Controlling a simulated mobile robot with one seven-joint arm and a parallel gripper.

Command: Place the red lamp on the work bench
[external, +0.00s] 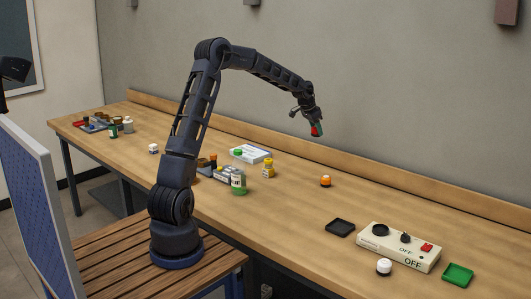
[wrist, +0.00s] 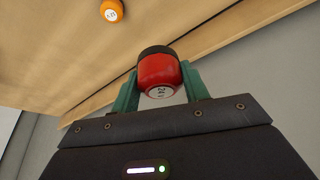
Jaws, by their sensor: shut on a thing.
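The red lamp (wrist: 158,76) is a rounded red piece with a dark base and a white label that reads about "24". In the wrist view it sits between the two green fingers of my gripper (wrist: 160,85), which is shut on it. In the external view the red lamp (external: 316,130) shows small at the tip of my gripper (external: 314,124), held well above the bench. The work bench (external: 290,210) is a long light-wood table along the wall, and it also shows in the wrist view (wrist: 60,60).
An orange lamp (external: 326,181) stands on the bench below and right of my gripper. A black tray (external: 340,228), a switch box (external: 398,246), a white lamp (external: 384,267) and a green tray (external: 458,275) are at right.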

